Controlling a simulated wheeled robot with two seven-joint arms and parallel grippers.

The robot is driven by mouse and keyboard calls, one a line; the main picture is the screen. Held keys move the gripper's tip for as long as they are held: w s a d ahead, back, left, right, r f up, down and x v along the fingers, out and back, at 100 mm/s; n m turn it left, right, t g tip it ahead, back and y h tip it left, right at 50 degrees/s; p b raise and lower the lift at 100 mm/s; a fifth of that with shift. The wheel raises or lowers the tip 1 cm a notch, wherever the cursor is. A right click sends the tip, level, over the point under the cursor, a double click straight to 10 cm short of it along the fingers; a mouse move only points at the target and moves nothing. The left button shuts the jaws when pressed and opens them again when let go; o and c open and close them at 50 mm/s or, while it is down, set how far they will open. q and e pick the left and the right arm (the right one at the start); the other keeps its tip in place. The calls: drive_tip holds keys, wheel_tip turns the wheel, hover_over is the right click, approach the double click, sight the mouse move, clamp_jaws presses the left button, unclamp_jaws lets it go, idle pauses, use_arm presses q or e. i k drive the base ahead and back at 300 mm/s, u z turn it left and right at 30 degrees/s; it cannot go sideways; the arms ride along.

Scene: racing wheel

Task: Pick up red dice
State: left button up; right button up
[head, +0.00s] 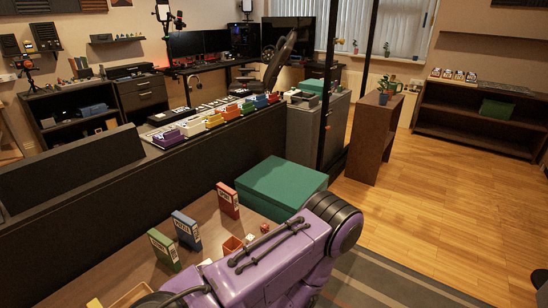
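A small red object that looks like the red dice (264,228) sits on the brown table (130,262), just left of my purple arm and near the front of the green box. It is too small to make out its faces. A small pale object (249,237) lies beside it. My purple arm covers the table's near right part. Neither gripper's fingers show in the head view.
A red box (228,200), a blue box (186,230) and a green box (164,250) stand upright in a row. An open orange-red container (232,245) is near the dice. A large green box (281,186) stands behind. A dark partition (150,185) borders the table.

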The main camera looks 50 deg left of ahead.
sight(265, 228)
drive_tip(key=u, duration=0.45)
drive_tip(key=i, duration=0.8)
drive_tip(key=u, duration=1.3)
drive_tip(key=i, duration=0.8)
drive_tip(key=u, duration=0.1)
